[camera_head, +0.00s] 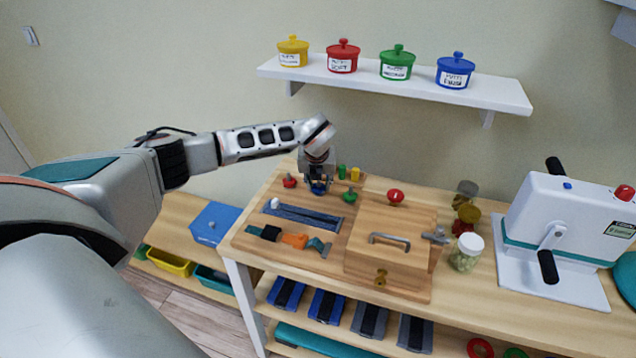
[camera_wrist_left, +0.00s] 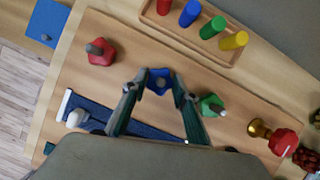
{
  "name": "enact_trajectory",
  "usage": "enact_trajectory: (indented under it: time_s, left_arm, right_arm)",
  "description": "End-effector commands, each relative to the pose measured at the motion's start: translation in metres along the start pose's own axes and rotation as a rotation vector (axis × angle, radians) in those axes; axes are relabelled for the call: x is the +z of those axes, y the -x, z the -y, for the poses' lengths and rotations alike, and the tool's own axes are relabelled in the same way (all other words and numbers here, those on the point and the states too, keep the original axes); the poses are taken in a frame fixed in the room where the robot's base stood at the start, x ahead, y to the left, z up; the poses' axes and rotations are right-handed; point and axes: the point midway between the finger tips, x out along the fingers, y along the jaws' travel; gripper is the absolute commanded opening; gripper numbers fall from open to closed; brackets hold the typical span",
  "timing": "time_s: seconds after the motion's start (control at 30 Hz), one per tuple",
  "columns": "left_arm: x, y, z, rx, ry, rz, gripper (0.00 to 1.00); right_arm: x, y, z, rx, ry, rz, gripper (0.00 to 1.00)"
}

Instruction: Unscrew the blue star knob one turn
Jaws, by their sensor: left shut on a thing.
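The blue star knob (camera_wrist_left: 159,82) stands on the wooden board (camera_wrist_left: 130,64), seen from above in the left wrist view. My left gripper (camera_wrist_left: 158,84) points down at it, with one finger on each side, shut on the knob. In the head view my left gripper (camera_head: 319,186) is over the back left part of the board, and the blue knob (camera_head: 320,190) shows only partly between the fingers. My right gripper is in neither view.
A red knob (camera_wrist_left: 100,52) and a green knob (camera_wrist_left: 212,105) flank the gripper closely. A rack with coloured pegs (camera_wrist_left: 206,31) stands behind. A blue zip strip (camera_head: 305,218) lies in front. Farther right are a red-topped knob (camera_head: 395,196), a jar (camera_head: 467,253) and a white crank machine (camera_head: 562,230).

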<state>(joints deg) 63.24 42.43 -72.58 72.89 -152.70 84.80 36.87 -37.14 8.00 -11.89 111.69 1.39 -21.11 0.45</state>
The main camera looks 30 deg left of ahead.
Motion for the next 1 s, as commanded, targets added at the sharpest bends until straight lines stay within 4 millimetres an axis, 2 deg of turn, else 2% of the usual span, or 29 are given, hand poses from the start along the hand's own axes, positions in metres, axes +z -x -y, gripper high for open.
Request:
enact_trajectory:
  time_s: [0.5, 1.0]
  left_arm:
    - [-0.003, -0.003, 0.003, 0.177, 0.415, -0.007, 0.07]
    - [-0.005, -0.004, 0.003, 0.254, 0.596, -0.010, 0.07]
  right_arm:
    - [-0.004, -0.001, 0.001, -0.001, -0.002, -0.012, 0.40]
    - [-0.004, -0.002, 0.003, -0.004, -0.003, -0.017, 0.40]
